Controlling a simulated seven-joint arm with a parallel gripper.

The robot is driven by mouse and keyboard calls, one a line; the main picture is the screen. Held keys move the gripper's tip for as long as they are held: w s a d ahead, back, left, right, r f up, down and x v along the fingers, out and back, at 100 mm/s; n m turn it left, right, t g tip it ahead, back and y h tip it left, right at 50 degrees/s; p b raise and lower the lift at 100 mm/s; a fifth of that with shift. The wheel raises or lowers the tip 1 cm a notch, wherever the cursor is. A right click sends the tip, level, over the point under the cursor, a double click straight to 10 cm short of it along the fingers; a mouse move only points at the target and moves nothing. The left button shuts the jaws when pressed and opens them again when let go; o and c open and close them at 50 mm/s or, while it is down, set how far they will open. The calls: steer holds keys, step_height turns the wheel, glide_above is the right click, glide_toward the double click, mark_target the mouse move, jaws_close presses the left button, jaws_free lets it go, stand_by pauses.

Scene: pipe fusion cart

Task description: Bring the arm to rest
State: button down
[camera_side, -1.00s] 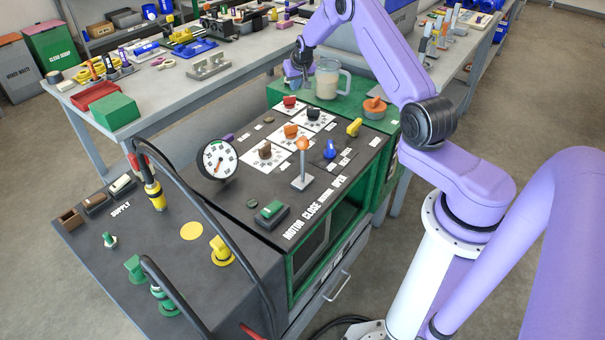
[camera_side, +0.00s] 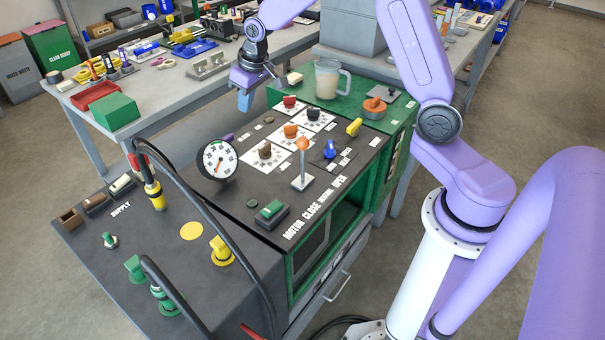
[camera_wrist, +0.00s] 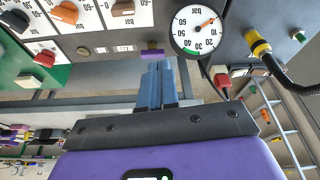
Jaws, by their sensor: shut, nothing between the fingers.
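My gripper (camera_side: 244,101) is shut and empty, its blue fingers together and pointing down. In the side view it hangs in the air near the far left edge of the dark cart panel (camera_side: 190,265), left of the green section. In the wrist view the closed fingers (camera_wrist: 158,84) point toward the panel edge, near a purple knob (camera_wrist: 152,53) and below left of the pressure gauge (camera_wrist: 198,30). The fingers touch nothing that I can see.
The gauge (camera_side: 217,160) stands up from the panel. A lever with an orange knob (camera_side: 303,144) rises right of it. A jug (camera_side: 327,79) stands on the green top. Black hoses arch over the left panel. A workbench (camera_side: 175,92) is behind.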

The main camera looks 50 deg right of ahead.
steer(key=s+a+r+n+g, duration=0.1)
steer(key=s+a+r+n, duration=0.2)
steer(key=s+a, duration=0.55)
steer(key=s+d+n+g, duration=0.1)
steer(key=s+n, duration=0.3)
steer(key=s, duration=1.1)
steer(key=s+d+r+n+g, duration=0.1)
steer(key=s+n, duration=0.3)
steer(key=s, duration=1.1)
steer(key=shift+d, duration=0.85)
